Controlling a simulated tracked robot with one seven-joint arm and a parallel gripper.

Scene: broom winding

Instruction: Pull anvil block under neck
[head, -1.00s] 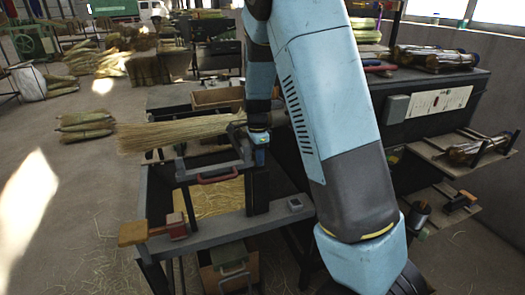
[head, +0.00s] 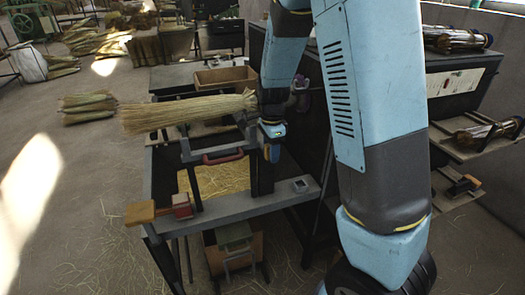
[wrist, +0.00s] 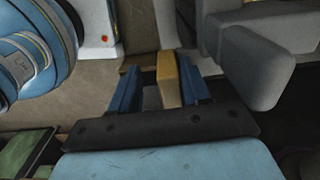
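A straw broom (head: 185,112) lies level across the upper part of the bench frame, its bound neck end at the right. My gripper (head: 271,150) points down just below and right of that neck. In the wrist view my gripper (wrist: 160,90) has two blue fingers apart, with a tan block (wrist: 168,80) between them. The block is close to the right finger, and a gap shows on its left. I cannot tell whether this is the anvil block. A large grey block (wrist: 262,65) stands to the right of the fingers.
A bench (head: 240,203) carries a red-handled clamp (head: 222,158) and a red block with a wooden piece (head: 140,212). A wooden box (head: 225,79) stands behind. A dark cabinet with side shelves (head: 460,145) is at the right.

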